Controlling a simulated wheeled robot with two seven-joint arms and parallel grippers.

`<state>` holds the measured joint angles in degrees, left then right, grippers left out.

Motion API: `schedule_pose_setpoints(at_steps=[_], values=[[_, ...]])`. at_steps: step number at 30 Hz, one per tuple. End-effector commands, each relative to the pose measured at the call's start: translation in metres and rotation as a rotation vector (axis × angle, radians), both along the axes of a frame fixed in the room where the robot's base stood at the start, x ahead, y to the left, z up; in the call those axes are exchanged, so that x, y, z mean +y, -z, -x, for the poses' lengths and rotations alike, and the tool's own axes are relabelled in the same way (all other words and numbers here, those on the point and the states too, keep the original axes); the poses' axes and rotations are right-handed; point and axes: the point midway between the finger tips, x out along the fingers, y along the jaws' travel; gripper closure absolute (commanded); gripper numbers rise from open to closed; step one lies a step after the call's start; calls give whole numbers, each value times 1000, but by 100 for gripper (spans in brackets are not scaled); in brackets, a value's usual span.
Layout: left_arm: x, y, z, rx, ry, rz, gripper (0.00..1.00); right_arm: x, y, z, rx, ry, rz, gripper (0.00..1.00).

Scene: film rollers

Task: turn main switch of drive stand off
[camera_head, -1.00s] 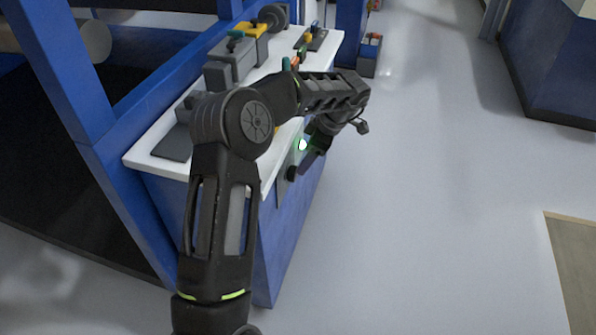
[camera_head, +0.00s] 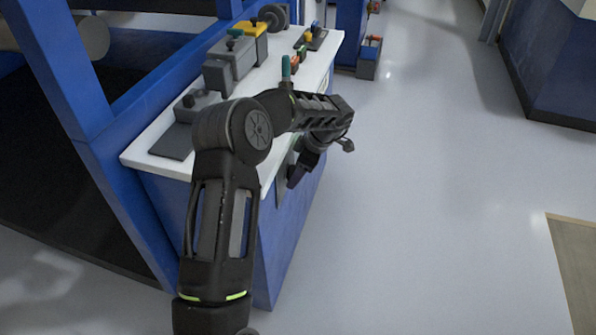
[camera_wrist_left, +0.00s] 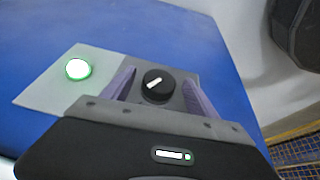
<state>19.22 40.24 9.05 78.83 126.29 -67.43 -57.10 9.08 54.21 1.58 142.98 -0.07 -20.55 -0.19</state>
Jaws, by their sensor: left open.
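The main switch (camera_wrist_left: 157,85) is a round black knob with a white pointer mark, on a grey plate (camera_wrist_left: 50,98) on the blue side of the drive stand (camera_head: 296,232). The pointer is tilted, running from lower left to upper right in the left wrist view. A lit green-white lamp (camera_wrist_left: 78,69) is on the same plate. My left gripper (camera_wrist_left: 156,87) is open, with its purple fingers on either side of the knob; whether they touch it cannot be told. In the head view my left gripper (camera_head: 300,172) is at the stand's side and my arm hides the knob.
The stand's white top (camera_head: 272,68) holds grey boxes (camera_head: 231,60), a yellow-topped box (camera_head: 252,42) and small coloured parts. A blue frame post (camera_head: 62,70) stands at left. The grey floor (camera_head: 430,190) to the right is clear.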

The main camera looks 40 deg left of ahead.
Motion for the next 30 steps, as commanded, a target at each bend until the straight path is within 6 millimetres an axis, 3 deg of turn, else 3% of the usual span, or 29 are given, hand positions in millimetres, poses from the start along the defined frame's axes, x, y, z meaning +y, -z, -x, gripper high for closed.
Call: schedule_pose_setpoints(at_steps=[5,25,30], values=[[0,0,0,0,0,0,39,0,0,0,0,0,0,64],[0,0,0,1,0,0,94,0,0,0,0,0,0,64],[0,0,1,-2,-1,-1,94,0,0,0,0,0,0,64]])
